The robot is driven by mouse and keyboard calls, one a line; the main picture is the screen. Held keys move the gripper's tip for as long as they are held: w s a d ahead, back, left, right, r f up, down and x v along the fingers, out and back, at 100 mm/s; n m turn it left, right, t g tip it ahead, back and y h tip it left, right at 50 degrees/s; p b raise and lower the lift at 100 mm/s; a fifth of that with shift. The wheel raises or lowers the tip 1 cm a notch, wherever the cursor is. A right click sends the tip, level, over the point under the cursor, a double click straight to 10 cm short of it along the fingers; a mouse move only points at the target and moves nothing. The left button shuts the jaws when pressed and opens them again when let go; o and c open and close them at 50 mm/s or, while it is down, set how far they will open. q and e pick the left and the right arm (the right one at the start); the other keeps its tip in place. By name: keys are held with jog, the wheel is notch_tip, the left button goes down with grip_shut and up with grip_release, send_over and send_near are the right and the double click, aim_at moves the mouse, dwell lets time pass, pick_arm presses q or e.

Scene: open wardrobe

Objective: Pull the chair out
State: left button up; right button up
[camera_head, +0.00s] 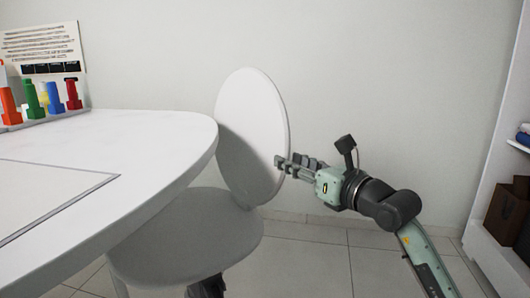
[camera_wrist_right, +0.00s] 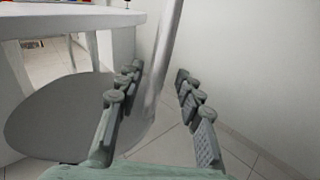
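The white chair has a round backrest (camera_head: 250,130) and a round seat (camera_head: 190,240) partly under the table's edge. My right gripper (camera_head: 283,163) is at the right edge of the backrest. In the right wrist view the fingers of this gripper (camera_wrist_right: 157,75) are spread, and the backrest (camera_wrist_right: 164,55) shows edge-on between them. I cannot tell whether either finger touches it. The seat (camera_wrist_right: 60,118) lies beyond the left finger.
A white round-ended table (camera_head: 150,135) fills the left side, with coloured toys (camera_head: 45,98) at its back. A white shelf unit (camera_head: 495,180) with a brown box (camera_head: 508,212) stands at the right. Tiled floor (camera_head: 375,265) is open between chair and shelf.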

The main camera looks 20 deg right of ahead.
aim_at(272, 152)
jog(key=x, duration=0.8)
jog(key=shift+s, duration=0.1)
pick_arm(q)
jog(key=shift+a+f+g, duration=0.35)
jog(key=shift+f+g, duration=0.15)
jog(key=shift+f, duration=0.25)
pick_arm(e)
grip_shut()
